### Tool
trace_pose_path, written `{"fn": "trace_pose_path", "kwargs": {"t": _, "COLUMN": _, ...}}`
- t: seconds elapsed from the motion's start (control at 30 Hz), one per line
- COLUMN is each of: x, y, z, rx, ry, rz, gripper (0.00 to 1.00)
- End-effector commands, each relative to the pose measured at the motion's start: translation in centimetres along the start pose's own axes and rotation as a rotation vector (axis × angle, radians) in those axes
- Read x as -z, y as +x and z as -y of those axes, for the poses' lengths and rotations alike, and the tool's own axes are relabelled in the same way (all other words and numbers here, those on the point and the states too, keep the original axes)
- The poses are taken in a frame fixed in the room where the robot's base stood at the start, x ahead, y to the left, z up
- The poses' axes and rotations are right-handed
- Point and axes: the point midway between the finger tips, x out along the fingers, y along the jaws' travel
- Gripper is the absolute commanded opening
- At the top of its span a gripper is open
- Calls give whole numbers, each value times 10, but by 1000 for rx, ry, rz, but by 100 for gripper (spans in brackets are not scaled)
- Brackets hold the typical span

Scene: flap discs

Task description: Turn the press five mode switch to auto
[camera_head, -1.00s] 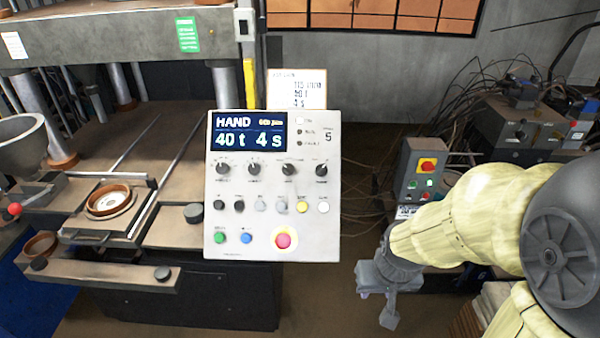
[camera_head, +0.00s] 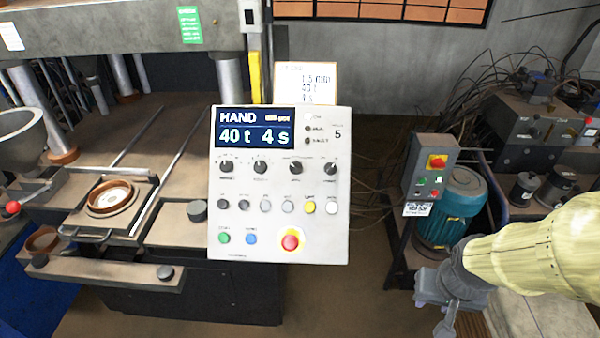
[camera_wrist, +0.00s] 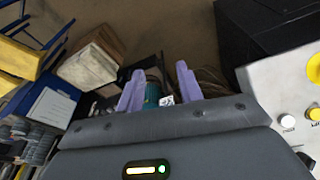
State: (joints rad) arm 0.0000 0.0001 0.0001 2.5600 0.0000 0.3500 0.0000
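The press five control panel (camera_head: 279,185) is a pale upright box marked 5. Its display (camera_head: 254,128) reads HAND, 40 t and 4 s. Below it is a row of black rotary knobs; the rightmost knob (camera_head: 330,168) sits under the 5, and the knob labels are too small to read, so I cannot tell which is the mode switch. My gripper (camera_head: 446,312) is low and right of the panel, apart from it. In the wrist view my gripper (camera_wrist: 160,70) has its two lilac fingers spread, with nothing between them. The panel's edge (camera_wrist: 262,90) shows at the right there.
A red emergency button (camera_head: 291,241) sits low on the panel. A grey switch box (camera_head: 431,166) and a teal motor (camera_head: 450,210) stand behind my arm. The press bed (camera_head: 150,160) is at left. Floor between panel and motor is clear.

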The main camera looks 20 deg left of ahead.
Motion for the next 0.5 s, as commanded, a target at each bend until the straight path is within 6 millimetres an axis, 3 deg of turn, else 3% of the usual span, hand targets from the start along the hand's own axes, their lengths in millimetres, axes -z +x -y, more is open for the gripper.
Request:
{"fn": "trace_pose_path", "kwargs": {"t": 0.03, "x": 0, "y": 0, "z": 0, "rx": 0, "ry": 0, "rz": 0, "gripper": 36}}
{"fn": "trace_pose_path", "kwargs": {"t": 0.13, "x": 1, "y": 0, "z": 1, "rx": 2, "ry": -1, "rz": -3, "gripper": 51}}
{"fn": "trace_pose_path", "kwargs": {"t": 0.27, "x": 8, "y": 3, "z": 12, "rx": 17, "ry": -2, "rz": -29, "gripper": 51}}
{"fn": "trace_pose_path", "kwargs": {"t": 0.5, "x": 42, "y": 17, "z": 67, "rx": 87, "ry": 5, "rz": -178, "gripper": 51}}
